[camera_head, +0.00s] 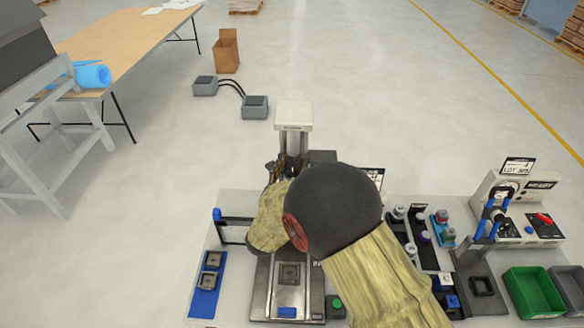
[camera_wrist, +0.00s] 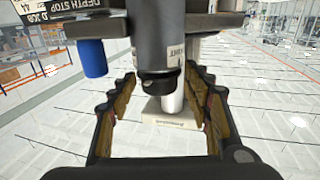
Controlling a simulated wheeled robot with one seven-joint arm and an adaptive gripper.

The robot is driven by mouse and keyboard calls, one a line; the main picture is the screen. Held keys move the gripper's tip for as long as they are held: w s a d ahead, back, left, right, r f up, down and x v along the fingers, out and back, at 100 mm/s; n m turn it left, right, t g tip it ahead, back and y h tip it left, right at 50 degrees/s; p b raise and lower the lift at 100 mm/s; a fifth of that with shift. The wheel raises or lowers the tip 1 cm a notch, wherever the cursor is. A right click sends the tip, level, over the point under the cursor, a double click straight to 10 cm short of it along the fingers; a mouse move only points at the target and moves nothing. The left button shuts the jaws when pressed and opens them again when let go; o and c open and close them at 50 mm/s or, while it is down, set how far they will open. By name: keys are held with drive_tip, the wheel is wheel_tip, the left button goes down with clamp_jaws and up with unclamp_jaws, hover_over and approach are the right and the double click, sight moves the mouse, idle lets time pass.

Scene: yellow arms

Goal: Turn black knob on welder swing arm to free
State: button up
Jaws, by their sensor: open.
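The welder's cream top block (camera_head: 294,115) sits on its column behind my arm in the head view. My yellow-sleeved arm with its black elbow covers the welder's middle, so my gripper and the black knob are hidden there. In the wrist view my gripper (camera_wrist: 160,76) is open, with one finger on each side. A dark grey cylinder with a black lower end (camera_wrist: 158,84) shows between the fingers, with gaps to both. I cannot tell whether that black end is the knob. A blue cylinder (camera_wrist: 93,58) hangs outside the left finger.
The welder's metal base plate (camera_head: 262,296) stands on the white bench. A blue tray (camera_head: 196,302) with two grey parts lies at left. At right are a second press with blue handles (camera_head: 488,222), a control box (camera_head: 530,192) and a green bin (camera_head: 519,290).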

drive_tip(key=c, duration=1.1)
drive_tip(key=shift+c, duration=0.3)
